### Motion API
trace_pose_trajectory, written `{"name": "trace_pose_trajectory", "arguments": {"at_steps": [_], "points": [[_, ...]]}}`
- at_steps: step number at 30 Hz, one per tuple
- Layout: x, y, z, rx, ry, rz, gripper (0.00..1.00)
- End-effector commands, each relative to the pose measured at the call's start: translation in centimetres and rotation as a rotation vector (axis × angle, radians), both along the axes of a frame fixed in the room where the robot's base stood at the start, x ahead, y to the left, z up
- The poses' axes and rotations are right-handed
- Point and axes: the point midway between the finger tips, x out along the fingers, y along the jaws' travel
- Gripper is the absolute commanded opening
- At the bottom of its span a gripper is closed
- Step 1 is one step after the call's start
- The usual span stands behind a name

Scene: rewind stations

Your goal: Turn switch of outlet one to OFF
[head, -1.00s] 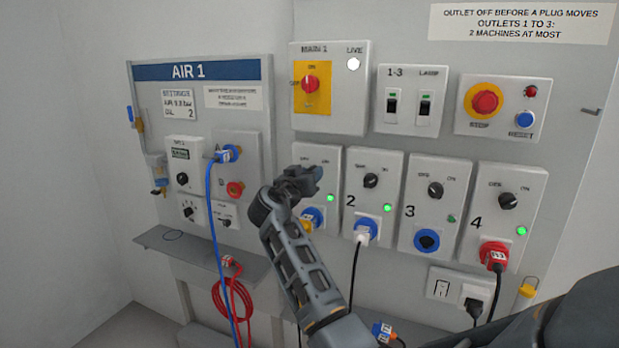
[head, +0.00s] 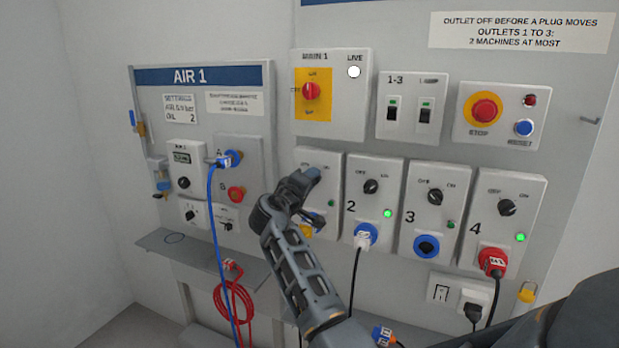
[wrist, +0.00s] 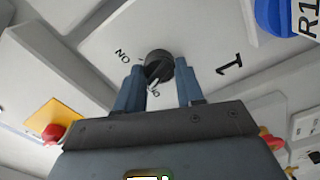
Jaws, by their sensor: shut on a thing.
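Outlet one's panel (head: 330,165) is partly hidden behind my gripper (head: 306,180) in the head view. In the wrist view its black round switch knob (wrist: 158,62) sits between the two blue fingers of my gripper (wrist: 159,82), which is shut on it. ON is printed to the knob's left there; the OFF print lies between the fingers, partly covered. A light mark on the knob appears on the OFF side. Outlet one's lamp (head: 331,203) is dark green, unlit.
Outlet two (head: 371,187) is close on the right with a lit green lamp. Outlets three (head: 435,197) and four (head: 507,208) follow. The main switch (head: 311,91) is above. A blue hose (head: 211,230) hangs from the AIR 1 panel at left.

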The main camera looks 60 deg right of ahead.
Motion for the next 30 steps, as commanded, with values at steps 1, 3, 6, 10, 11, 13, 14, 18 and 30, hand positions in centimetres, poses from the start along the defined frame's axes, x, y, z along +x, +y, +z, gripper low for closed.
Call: {"name": "trace_pose_trajectory", "arguments": {"at_steps": [1,3,6,10,11,13,14,18,30], "points": [[0.10,0.08,0.19,-0.003,0.042,0.002,0.07],[0.10,0.08,0.18,-0.008,0.101,0.002,0.07],[0.12,0.07,0.11,-0.013,0.179,0.003,0.07],[0.13,0.08,0.07,-0.019,0.263,0.003,0.07],[0.13,0.08,0.06,-0.021,0.279,0.003,0.07],[0.13,0.08,0.03,-0.024,0.315,0.002,0.07],[0.14,0.08,0.02,-0.025,0.327,0.002,0.07],[0.14,0.08,-0.07,-0.029,0.375,0.002,0.07],[0.16,0.09,-0.19,-0.033,0.412,0.003,0.07]]}}
